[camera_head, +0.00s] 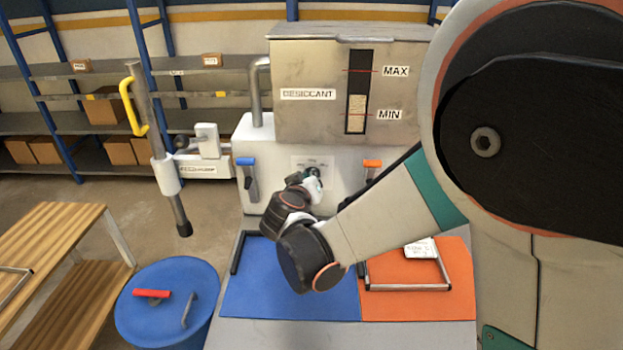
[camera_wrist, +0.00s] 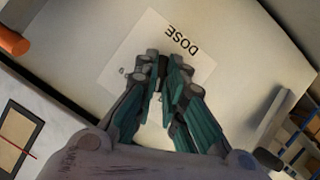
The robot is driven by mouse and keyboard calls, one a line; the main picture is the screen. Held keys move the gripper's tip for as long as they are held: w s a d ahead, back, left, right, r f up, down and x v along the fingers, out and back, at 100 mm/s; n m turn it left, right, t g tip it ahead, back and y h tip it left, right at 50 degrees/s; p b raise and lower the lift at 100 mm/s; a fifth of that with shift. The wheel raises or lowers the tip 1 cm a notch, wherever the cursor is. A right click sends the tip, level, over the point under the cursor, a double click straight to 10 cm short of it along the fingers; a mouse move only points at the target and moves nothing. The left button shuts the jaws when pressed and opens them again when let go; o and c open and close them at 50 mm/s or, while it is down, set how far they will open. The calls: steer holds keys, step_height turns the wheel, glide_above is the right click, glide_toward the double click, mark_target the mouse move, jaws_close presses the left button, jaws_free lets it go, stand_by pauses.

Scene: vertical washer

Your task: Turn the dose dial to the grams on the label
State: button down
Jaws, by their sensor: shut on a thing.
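The white dose panel (camera_head: 301,160) is on the front of the white machine body. In the wrist view the dose plate (camera_wrist: 190,43) reads DOSE, seen upside down. My gripper (camera_head: 314,174) is at this panel, and in the wrist view my gripper (camera_wrist: 162,78) has its fingers closed around the small dark dose dial (camera_wrist: 163,68). The fingers hide most of the dial and its scale, so its setting cannot be read. A white label (camera_head: 422,249) with small writing lies at the orange mat's back; I cannot read its grams.
A blue-handled lever (camera_head: 247,175) and an orange-handled lever (camera_head: 373,166) flank the panel. The DESICCANT hopper (camera_head: 345,92) is above. Blue mat (camera_head: 255,285) and orange mat (camera_head: 440,300) lie in front. A blue drum (camera_head: 170,320) and wooden bench (camera_head: 50,240) stand left.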

steer(key=n+h, duration=0.1)
steer(key=n+b, duration=0.1)
steer(key=n, duration=0.1)
steer(key=shift+a+f+t+h, duration=0.15)
steer(key=shift+t+h, duration=0.15)
steer(key=shift+h, duration=0.1)
steer(key=shift+n, duration=0.3)
steer(key=c, duration=1.7)
jaws_free()
steer(key=v, duration=0.7)
steer(key=shift+s+a, duration=0.15)
steer(key=shift+s, duration=0.1)
